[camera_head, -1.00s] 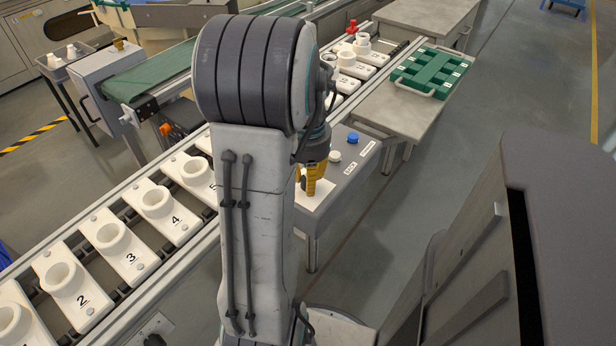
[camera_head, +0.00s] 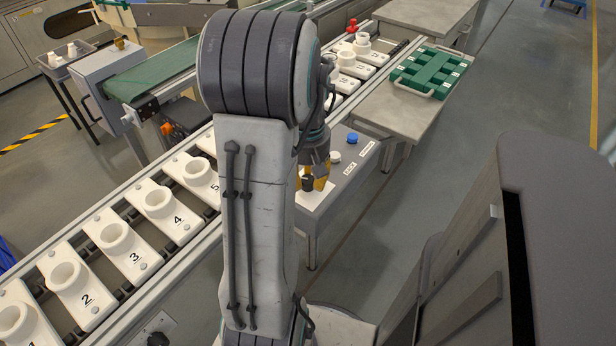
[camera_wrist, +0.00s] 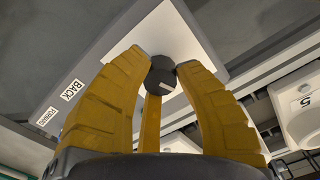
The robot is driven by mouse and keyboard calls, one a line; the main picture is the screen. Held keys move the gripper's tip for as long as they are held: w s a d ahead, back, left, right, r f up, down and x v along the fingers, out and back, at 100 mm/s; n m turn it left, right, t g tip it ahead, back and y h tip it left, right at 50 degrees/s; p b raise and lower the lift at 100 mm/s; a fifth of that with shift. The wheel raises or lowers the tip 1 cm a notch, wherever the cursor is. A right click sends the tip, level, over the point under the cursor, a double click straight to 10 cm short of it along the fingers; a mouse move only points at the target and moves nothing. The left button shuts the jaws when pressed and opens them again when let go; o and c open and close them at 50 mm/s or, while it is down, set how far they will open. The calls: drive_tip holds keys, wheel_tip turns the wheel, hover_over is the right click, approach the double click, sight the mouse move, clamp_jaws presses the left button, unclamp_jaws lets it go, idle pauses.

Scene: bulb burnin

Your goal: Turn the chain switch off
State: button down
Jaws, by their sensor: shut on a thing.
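The chain switch is a dark round knob (camera_wrist: 160,72) with a pale mark line, on a white plate (camera_wrist: 165,35) of the grey control box. My gripper (camera_wrist: 162,72) has yellow fingers closed around this knob, with their tips touching or very near its sides. In the head view my gripper (camera_head: 313,183) points down at the white plate (camera_head: 310,200), and the dark knob shows between the fingers. My arm hides part of the plate and box. Whether the switch stands on or off is unclear.
White (camera_head: 335,157) and blue (camera_head: 352,138) buttons sit on the control box near the labels BACK and FORWARD. A conveyor with numbered white socket carriers (camera_head: 127,262) runs on the left. A green rack (camera_head: 412,72) rests on the grey table behind.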

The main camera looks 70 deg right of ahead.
drive_tip(key=shift+f+n, duration=0.1)
drive_tip(key=shift+n, duration=1.1)
drive_tip(key=c, duration=0.9)
unclamp_jaws()
drive_tip(key=shift+w, duration=0.1)
drive_tip(key=shift+o, duration=0.2)
wheel_tip(320, 180, up, 12)
